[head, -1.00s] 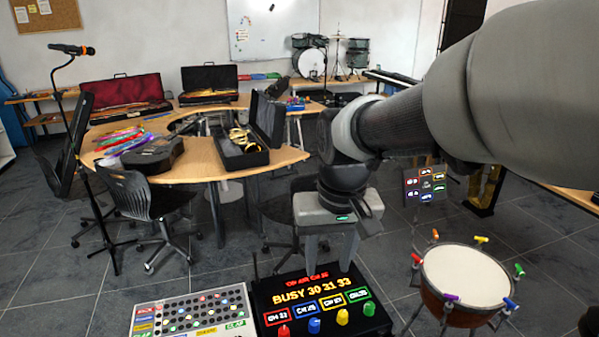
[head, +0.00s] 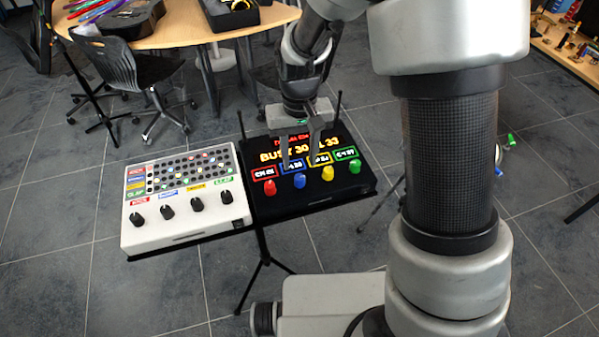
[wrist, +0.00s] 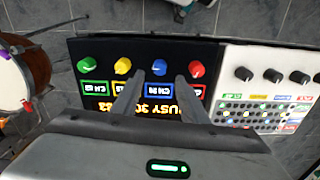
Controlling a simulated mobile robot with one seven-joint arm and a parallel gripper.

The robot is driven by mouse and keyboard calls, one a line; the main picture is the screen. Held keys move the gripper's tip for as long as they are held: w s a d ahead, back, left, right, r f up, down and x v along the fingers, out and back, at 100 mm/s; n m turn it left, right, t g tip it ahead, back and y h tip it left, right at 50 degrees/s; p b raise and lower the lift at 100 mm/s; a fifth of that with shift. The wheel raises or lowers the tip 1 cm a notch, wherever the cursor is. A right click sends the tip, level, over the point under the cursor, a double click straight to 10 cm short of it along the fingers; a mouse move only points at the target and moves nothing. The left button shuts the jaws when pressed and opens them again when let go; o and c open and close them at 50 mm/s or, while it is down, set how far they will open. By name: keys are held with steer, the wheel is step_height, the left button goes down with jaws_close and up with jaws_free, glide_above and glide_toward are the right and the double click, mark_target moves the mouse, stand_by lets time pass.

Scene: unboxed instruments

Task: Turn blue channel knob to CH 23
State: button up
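The blue channel knob (head: 299,181) is on the front row of a black radio panel (head: 345,198), between the red knob (head: 270,187) and the yellow knob (head: 328,173). A blue-framed channel display sits just behind it; its number is too small to read surely. My gripper (head: 298,163) is open above the panel, its fingers pointing down over the display row. In the wrist view the blue knob (wrist: 159,69) shows just beyond and between the two spread fingertips (wrist: 158,84). The fingers look apart from the knob.
A green knob (head: 355,166) sits right of the yellow one. A white mixer box (head: 186,232) with black knobs and coloured pegs stands directly left of the panel. A drum (wrist: 22,80) shows at the wrist view's left edge. Grey floor lies around the stand.

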mark_target(300, 177)
step_height(300, 177, down, 7)
steer(key=shift+r, duration=0.2)
jaws_close()
